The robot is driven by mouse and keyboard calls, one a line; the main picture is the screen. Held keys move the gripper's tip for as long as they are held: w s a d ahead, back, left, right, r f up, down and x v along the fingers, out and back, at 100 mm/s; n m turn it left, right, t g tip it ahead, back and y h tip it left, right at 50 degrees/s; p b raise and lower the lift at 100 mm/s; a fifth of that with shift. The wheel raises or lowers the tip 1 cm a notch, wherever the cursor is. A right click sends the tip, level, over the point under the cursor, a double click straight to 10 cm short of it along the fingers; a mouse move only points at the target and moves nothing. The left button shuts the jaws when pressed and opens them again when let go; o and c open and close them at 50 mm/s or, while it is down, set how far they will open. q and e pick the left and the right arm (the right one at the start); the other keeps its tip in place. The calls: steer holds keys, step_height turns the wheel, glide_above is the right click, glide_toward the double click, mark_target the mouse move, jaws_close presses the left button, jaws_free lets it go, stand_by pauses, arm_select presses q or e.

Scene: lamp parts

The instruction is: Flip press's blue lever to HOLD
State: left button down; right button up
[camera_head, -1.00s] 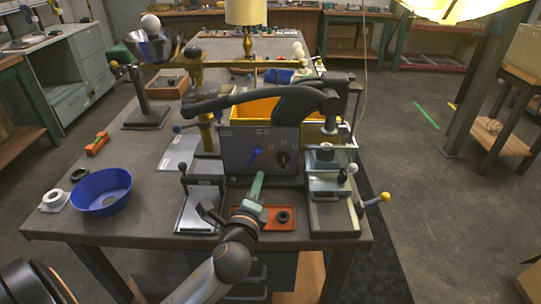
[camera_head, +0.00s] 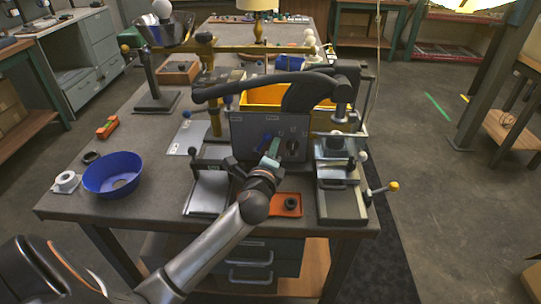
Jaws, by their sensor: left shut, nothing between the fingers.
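The press is a dark machine with a grey front panel (camera_head: 242,131) and a long black handle (camera_head: 250,88) arching over it. The small blue lever (camera_head: 263,141) sits on the panel, left of a black knob (camera_head: 293,147). It seems to tilt up and to the left, but is partly hidden by my gripper. My left gripper (camera_head: 273,147) is shut and empty, with its greenish fingers at the panel beside the lever's right side. I cannot tell whether they touch it. The panel's label text is too small to read. My right gripper is out of view.
An orange tray (camera_head: 280,211) holding a dark ring lies below the panel.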

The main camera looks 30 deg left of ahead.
mark_target(252, 129)
arm_select(q)
steer(key=shift+w+a, duration=0.25)
steer(key=shift+w, duration=0.25)
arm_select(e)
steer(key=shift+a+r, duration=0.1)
arm_select(q)
steer(key=shift+s+a+r+n, duration=0.2)
steer(key=shift+a+r+n, duration=0.1)
steer(key=shift+n, duration=0.5)
steer(key=shift+s+a+r+n+t, duration=0.2)
steer(key=shift+a+r+n+t, duration=0.1)
steer(key=shift+n, duration=0.4)
steer(key=n, duration=0.1)
steer(key=s+a+n+b, duration=0.1)
steer(key=n, duration=0.1)
steer(key=shift+a+r, duration=0.3)
steer(key=a+n, duration=0.1)
steer(key=s+n+y, duration=0.1)
steer(key=n, duration=0.1)
steer(key=shift+a+r+n+t+b, duration=0.15)
steer(key=shift+a+n+t+b, duration=0.15)
steer(key=shift+a+t, duration=0.1)
steer(key=shift+s+a+n, duration=0.3)
steer(key=shift+a+n, duration=0.1)
steer(key=shift+n, duration=0.7)
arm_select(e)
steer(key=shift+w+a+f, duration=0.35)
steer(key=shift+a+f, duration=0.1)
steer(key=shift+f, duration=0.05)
